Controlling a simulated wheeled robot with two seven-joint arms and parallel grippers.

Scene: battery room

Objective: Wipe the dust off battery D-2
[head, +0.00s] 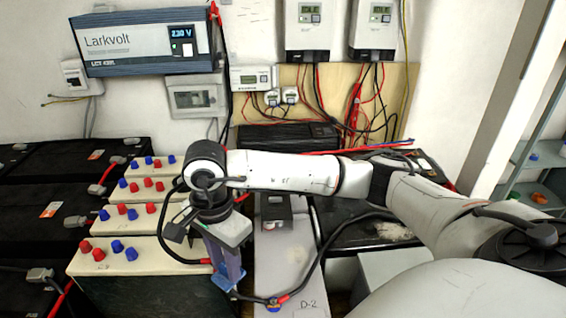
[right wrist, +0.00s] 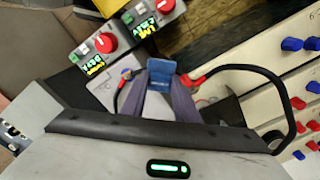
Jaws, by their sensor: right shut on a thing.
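Battery D-2 (head: 308,283) has a pale grey top with its label near the front edge in the head view. My right gripper (head: 224,268) points down just left of D-2, over the gap beside the cream-topped battery. It is shut on a blue wiping piece (head: 221,284), which shows between the fingers in the right wrist view (right wrist: 163,71). I cannot tell whether the piece touches anything. Dust on D-2 is not clear to see. My left gripper is not in view.
A cream-topped battery (head: 150,256) with red and blue caps stands at left. A black cable (head: 312,275) loops over D-2. A dark battery (head: 345,212) is at right. Boxes with red knobs (right wrist: 105,42) show in the wrist view.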

